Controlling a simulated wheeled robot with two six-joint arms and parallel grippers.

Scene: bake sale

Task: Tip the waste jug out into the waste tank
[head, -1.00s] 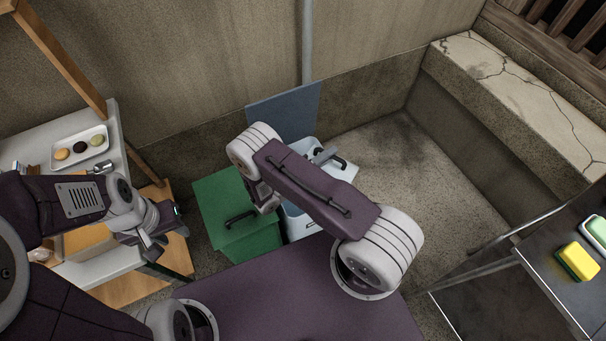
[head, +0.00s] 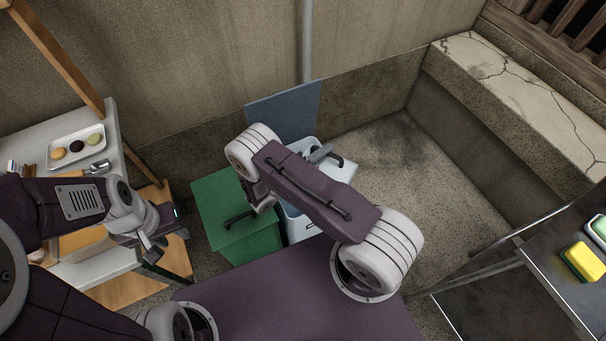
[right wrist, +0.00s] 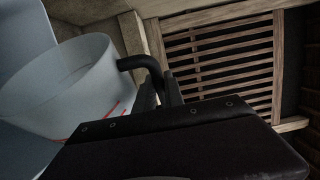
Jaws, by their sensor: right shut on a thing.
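The waste jug (right wrist: 70,85), whitish and translucent with red marks, fills the left of the right wrist view. My right gripper (right wrist: 159,92) is shut on its black handle (right wrist: 146,66). The jug looks tilted; its contents cannot be made out. In the head view my right forearm hides most of the jug and gripper. The waste tank (head: 300,228), a pale bin, stands on the floor beneath that forearm, its blue lid (head: 285,112) raised behind. My left gripper (head: 166,243) is open and empty beside the left table.
A table (head: 105,265) at left holds a white tray (head: 78,148) of cookies. A dark counter (head: 560,265) with a sponge (head: 582,262) is at right. The floor beyond the tank is clear.

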